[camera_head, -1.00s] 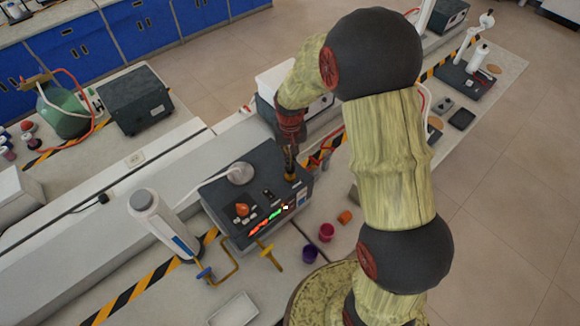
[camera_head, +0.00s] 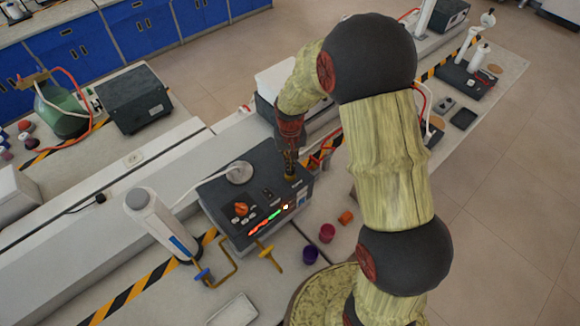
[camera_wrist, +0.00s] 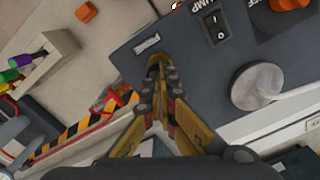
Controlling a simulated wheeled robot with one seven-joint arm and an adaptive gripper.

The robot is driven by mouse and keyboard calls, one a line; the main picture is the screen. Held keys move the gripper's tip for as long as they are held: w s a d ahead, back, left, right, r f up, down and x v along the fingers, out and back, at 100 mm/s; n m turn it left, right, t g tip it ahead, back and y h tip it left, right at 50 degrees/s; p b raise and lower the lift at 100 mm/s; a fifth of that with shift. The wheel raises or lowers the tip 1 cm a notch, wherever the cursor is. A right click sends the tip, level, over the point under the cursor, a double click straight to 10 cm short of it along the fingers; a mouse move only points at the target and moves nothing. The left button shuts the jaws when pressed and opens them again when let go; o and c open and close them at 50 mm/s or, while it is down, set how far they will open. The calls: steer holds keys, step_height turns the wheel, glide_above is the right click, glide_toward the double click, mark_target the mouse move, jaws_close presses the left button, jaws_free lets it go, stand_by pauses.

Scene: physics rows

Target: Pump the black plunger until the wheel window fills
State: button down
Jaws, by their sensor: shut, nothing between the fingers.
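A dark box (camera_head: 228,208) stands on the bench, with an orange knob (camera_head: 241,209), a round grey metal disc (camera_head: 239,173) and a row of red and green lights (camera_head: 264,219) on it. My gripper (camera_head: 290,174) is shut and empty, its fingertips pointing down at the box's right end. In the wrist view the shut fingertips (camera_wrist: 158,64) are over the dark top beside a small label plate (camera_wrist: 147,44). A black rocker switch (camera_wrist: 214,28) near a "PUMP" label is to their right. I cannot pick out the black plunger; the fingers may hide it. The wheel window is not clear either.
A white cylinder (camera_head: 160,222) with a hose stands left of the box. Yellow bent handles (camera_head: 268,256) stick out at its front. Purple (camera_head: 310,253), magenta (camera_head: 326,233) and orange (camera_head: 346,217) pieces lie at the right. A white tray (camera_head: 233,308) is in front.

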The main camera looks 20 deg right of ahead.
steer(key=shift+f, duration=0.4)
steer(key=shift+r, duration=0.2)
steer(key=shift+r+p, duration=0.95)
steer(key=shift+r, duration=0.95)
steer(key=shift+f, duration=0.25)
steer(key=shift+f+b, duration=1.35)
steer(key=shift+f, duration=0.45)
steer(key=shift+r, duration=0.1)
steer(key=shift+r+p, duration=1.2)
steer(key=shift+r, duration=0.8)
